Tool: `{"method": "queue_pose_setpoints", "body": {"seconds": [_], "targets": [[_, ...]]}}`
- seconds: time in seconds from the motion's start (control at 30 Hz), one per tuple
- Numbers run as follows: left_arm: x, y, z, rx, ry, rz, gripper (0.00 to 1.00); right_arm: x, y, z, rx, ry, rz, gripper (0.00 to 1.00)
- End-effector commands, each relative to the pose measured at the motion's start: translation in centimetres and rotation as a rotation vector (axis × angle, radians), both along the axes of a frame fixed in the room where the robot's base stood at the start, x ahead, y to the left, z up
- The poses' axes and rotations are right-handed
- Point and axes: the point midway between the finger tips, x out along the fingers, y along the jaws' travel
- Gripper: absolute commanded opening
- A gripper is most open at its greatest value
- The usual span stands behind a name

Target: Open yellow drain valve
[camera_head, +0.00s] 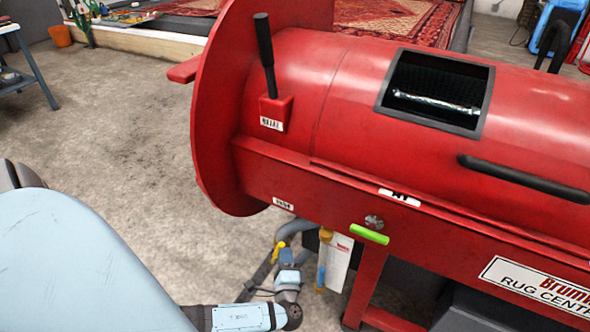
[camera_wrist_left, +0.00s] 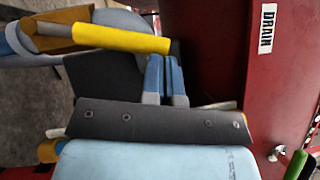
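The yellow drain valve handle (camera_head: 280,248) shows small in the head view, low beside the left end of the red machine, on a grey pipe. In the left wrist view the yellow handle (camera_wrist_left: 120,38) lies nearly level across the upper left, its free end to the right. My left gripper (camera_head: 286,258) is right at the valve in the head view. In the left wrist view its blue fingers (camera_wrist_left: 165,62) are together with only a thin line between them. Their tips are close to the handle's free end; I cannot tell whether they touch it. My right gripper is not in view.
The red machine (camera_head: 330,100) fills the right. A DRAIN label (camera_wrist_left: 267,28) is on its red panel. A green handle (camera_head: 369,234) sticks out from its lower side. A dark lever (camera_head: 265,50) stands on top. The concrete floor (camera_head: 110,120) at left is clear.

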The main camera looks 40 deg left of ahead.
Motion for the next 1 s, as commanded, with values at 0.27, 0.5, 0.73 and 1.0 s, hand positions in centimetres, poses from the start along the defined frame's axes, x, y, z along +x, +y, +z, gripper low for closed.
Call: {"method": "queue_pose_setpoints", "body": {"seconds": [0.27, 0.5, 0.73, 1.0], "targets": [[-0.5, 2.1, 1.2, -0.184, -0.044, 0.001, 0.00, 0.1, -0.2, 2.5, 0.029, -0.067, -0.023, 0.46], [-0.8, 3.1, 1.4, -0.272, -0.065, 0.001, 0.00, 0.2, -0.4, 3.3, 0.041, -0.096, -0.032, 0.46], [-0.8, 3.4, 1.4, -0.301, -0.071, 0.000, 0.00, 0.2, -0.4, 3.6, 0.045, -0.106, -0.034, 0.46], [-0.9, 3.4, 1.3, -0.303, -0.071, 0.000, 0.00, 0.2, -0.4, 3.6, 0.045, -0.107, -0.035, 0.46]]}}
